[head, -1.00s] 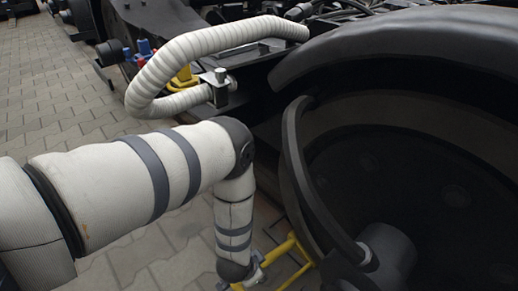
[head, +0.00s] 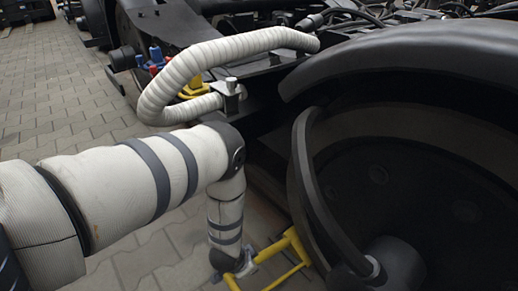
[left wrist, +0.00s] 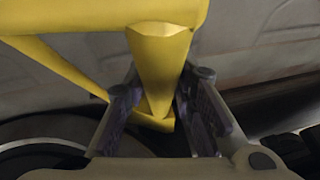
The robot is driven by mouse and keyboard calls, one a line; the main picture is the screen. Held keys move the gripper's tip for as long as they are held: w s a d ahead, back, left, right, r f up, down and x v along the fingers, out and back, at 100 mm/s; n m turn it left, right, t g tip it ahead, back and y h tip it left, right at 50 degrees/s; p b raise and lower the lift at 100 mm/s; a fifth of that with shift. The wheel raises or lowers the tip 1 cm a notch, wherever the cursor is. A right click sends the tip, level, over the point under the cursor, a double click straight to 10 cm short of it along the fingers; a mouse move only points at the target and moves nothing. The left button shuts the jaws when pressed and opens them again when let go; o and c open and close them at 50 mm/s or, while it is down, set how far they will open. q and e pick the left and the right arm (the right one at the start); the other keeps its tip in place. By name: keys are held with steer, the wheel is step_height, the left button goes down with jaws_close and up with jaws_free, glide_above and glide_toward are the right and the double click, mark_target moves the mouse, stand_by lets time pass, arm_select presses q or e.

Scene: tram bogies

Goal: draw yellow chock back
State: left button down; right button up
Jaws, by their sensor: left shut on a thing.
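The yellow chock (head: 292,242) is a frame of yellow bars low beside the large black wheel (head: 350,190), in the lower middle of the head view. The wheel's dark rim hides part of it. My left gripper (head: 240,267) is at the chock's near left side, at the end of my downward-bent arm. In the left wrist view, my left gripper (left wrist: 163,88) has its two dark fingers on either side of a yellow upright (left wrist: 160,60) of the chock and is shut on it. My right gripper is not in view.
A ribbed white hose (head: 215,55) loops above my arm, with a metal clamp (head: 231,95) at its lower end. A yellow part and blue and red fittings (head: 157,58) sit behind the hose. Open block paving (head: 60,95) lies at left.

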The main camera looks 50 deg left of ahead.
arm_select(q)
steer(key=shift+w+a, duration=0.1)
steer(key=shift+a, duration=0.8)
steer(key=c, duration=1.3)
jaws_free()
steer(key=shift+r, duration=0.1)
steer(key=v, duration=1.2)
steer(key=shift+d, duration=0.1)
